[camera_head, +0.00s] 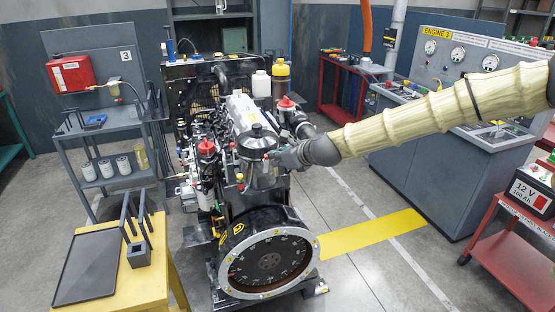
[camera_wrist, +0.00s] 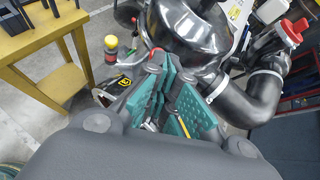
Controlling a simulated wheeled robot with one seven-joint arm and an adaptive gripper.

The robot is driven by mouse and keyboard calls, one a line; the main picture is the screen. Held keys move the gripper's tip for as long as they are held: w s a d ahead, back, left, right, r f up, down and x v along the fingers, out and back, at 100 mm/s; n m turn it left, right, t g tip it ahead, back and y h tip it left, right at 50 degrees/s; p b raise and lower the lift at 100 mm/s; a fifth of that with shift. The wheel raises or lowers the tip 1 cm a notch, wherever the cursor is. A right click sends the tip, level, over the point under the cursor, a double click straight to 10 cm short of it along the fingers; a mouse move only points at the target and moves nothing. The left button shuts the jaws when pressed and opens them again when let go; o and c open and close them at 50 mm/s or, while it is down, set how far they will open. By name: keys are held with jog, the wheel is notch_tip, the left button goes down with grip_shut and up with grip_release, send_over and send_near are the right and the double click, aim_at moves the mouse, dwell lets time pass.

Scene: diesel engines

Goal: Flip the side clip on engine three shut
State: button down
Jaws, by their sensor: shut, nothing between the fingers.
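In the wrist view my gripper (camera_wrist: 174,88) shows teal-padded fingers, shut and empty, just below the glossy black canister (camera_wrist: 190,25). I cannot clearly make out the side clip; the fingers cover part of the canister's lower edge.
A black hose with a clamp (camera_wrist: 245,95) lies right of the fingers. A red-capped filler (camera_head: 287,103) stands close behind my gripper. A yellow table (camera_head: 160,255) is at front left, and a grey console marked ENGINE 3 (camera_head: 440,170) is at right. Floor between engine and console is open.

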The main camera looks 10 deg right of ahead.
jog(key=shift+r+p, duration=0.3)
jog(key=shift+r, duration=0.4)
jog(key=f+b+v, duration=0.1)
jog(key=b+v, duration=0.2)
jog(key=v, duration=1)
jog(key=shift+d+f, duration=0.15)
jog(key=shift+d, duration=0.25)
jog(key=shift+s, duration=0.2)
